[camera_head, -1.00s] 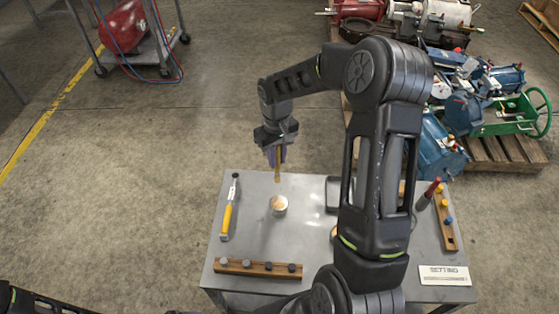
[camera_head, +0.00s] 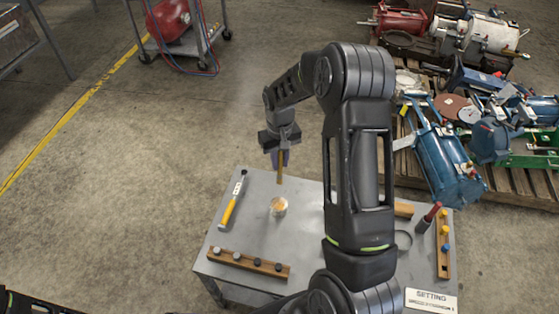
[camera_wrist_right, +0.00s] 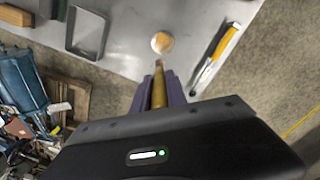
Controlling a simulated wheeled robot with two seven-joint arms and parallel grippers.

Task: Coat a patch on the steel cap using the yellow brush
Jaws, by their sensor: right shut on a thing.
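My right gripper (camera_head: 280,152) is shut on the yellow brush (camera_head: 280,170), a slim yellow-brown stick pointing down. In the right wrist view the brush (camera_wrist_right: 158,90) sits between the purple fingers of the right gripper (camera_wrist_right: 158,92). The steel cap (camera_head: 278,207) is a small round piece standing on the table, with a tan-orange area on its top. The brush's lower end is just past the cap's far side in the head view and looks apart from it. The cap also shows beyond the brush tip in the right wrist view (camera_wrist_right: 162,43). My left gripper is not in view.
The grey table (camera_head: 245,225) also holds a yellow-handled tool (camera_head: 232,205), a wooden strip with several knobs (camera_head: 248,263), a red-topped tool (camera_head: 429,217) and a sign (camera_head: 431,301). A loaded pallet (camera_head: 510,187) stands behind right. Table around the cap is clear.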

